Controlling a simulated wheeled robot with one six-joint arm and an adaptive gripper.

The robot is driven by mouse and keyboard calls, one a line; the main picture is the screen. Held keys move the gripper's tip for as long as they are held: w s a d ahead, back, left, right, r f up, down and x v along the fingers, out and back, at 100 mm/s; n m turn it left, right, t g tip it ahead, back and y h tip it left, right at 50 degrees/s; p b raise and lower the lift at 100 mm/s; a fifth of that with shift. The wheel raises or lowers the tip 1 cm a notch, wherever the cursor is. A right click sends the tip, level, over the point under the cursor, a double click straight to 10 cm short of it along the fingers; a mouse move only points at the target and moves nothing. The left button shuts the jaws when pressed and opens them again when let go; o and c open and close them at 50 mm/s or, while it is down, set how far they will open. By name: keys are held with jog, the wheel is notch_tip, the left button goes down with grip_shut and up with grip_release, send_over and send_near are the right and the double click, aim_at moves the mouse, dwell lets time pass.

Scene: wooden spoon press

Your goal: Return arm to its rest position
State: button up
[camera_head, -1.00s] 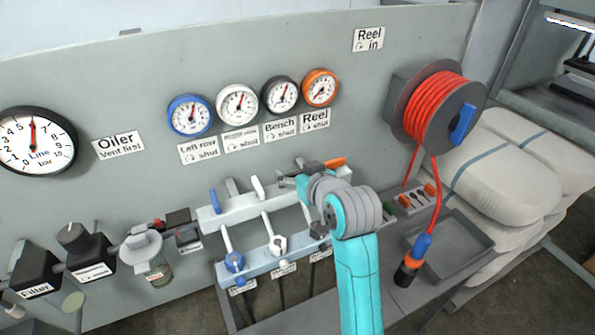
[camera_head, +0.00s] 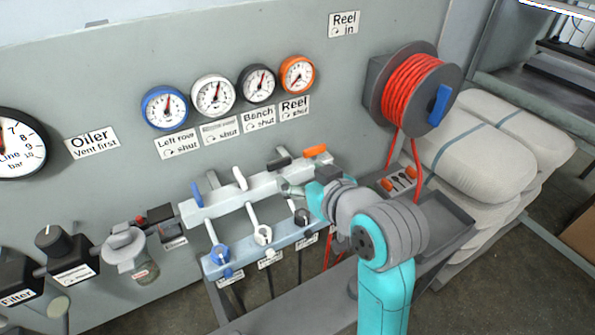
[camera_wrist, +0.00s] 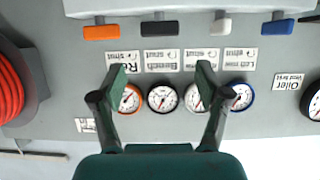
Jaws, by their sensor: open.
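My gripper (camera_wrist: 160,85) shows in the wrist view with its two fingers spread apart and nothing between them. Behind the fingers are the gauges and their labels, upside down in that view. In the head view my turquoise and grey arm rises from the lower right, in front of the right end of the valve manifold (camera_head: 228,200). The gripper's fingers are mostly hidden behind the arm there. The orange lever (camera_head: 315,151) and black lever (camera_head: 278,164) stand on the upper manifold, to the left of and above the arm. The blue lever (camera_head: 197,193) and white lever (camera_head: 239,178) are farther left.
A reel with red hose (camera_head: 411,88) hangs on the panel, right of the gauges (camera_head: 215,96). A grey tray (camera_head: 447,223) lies behind the arm. Stacked white sacks (camera_head: 475,150) stand at the right. A filter, regulator and oiler line the lower left. Floor shows at the lower right.

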dwell(0.4)
jog(key=s+d+f+m+t+h, duration=0.1)
jog(key=s+d+f+m, duration=0.1)
jog(key=s+d+f, duration=0.4)
jog(key=s+d+f+m+t+h, duration=0.1)
jog(key=s+d+f+h, duration=0.15)
jog(key=f, duration=0.55)
jog(key=s+d+f+m, duration=0.2)
jog(key=s+d+f, duration=0.35)
jog(key=f, duration=0.25)
jog(key=s+d+h, duration=0.2)
jog(key=s+d, duration=0.1)
jog(key=s, duration=1)
jog(key=s+d+m+t+h, duration=0.1)
jog(key=s+d, duration=0.3)
jog(key=s, duration=1)
jog(key=shift+r+m+t+h, duration=0.2)
jog(key=shift+m+t+h, duration=0.1)
jog(key=shift+h, duration=0.05)
